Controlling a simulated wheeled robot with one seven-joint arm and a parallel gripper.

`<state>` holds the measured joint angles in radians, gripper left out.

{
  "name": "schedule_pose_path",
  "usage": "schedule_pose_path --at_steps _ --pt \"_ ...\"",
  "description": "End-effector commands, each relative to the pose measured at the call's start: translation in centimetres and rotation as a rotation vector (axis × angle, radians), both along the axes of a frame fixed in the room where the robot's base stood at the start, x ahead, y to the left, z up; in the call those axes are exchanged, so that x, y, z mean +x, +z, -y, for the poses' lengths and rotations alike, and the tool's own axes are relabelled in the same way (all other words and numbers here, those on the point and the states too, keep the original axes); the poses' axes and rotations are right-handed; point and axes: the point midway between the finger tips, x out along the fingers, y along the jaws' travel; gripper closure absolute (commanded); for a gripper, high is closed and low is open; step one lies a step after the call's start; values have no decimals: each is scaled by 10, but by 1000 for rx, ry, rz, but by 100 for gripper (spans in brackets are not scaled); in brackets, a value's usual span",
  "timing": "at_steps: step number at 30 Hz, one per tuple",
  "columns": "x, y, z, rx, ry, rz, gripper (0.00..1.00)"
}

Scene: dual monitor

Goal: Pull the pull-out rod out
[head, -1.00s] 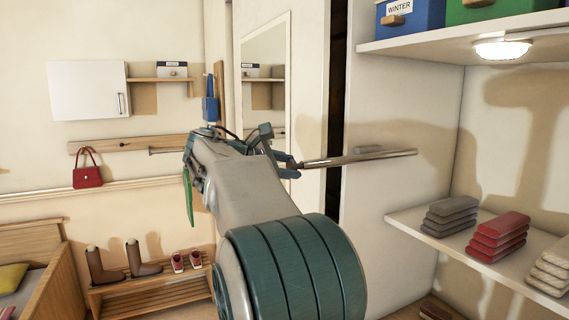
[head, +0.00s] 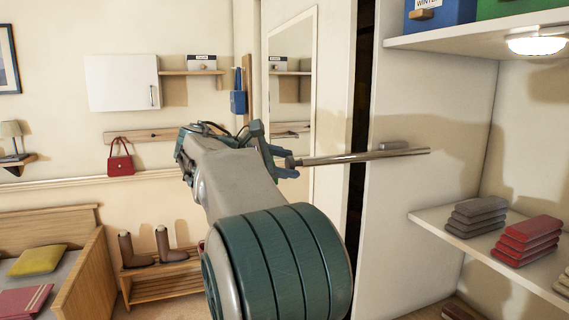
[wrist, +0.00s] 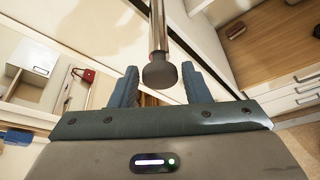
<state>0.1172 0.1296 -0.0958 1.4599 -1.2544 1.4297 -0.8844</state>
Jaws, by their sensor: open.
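The pull-out rod (head: 350,157) is a thin metal bar running across the side panel of the wardrobe, sticking out past its left edge. In the wrist view the rod (wrist: 158,27) comes down from the top and ends in a dark round knob (wrist: 160,75). My gripper (head: 287,162) is at the left end of the rod. In the head view my arm hides part of the gripper.
A small grey block (head: 396,146) sits on the panel by the rod. A shelf (head: 433,215) with folded grey and red cloths is at the right. A mirror (head: 290,100) stands behind my gripper. A bench (head: 160,280) with boots and a bed (head: 85,270) are at the left.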

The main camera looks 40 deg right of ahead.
Motion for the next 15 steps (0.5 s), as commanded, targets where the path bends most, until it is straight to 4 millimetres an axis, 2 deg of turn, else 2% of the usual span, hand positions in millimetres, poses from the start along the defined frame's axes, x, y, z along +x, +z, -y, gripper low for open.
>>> schedule_pose_path --at_steps 8,11,15 --pt "1 2 -7 -1 3 1 57" --pt "3 5 -22 -1 4 2 57" --pt "5 14 -52 0 6 3 57"
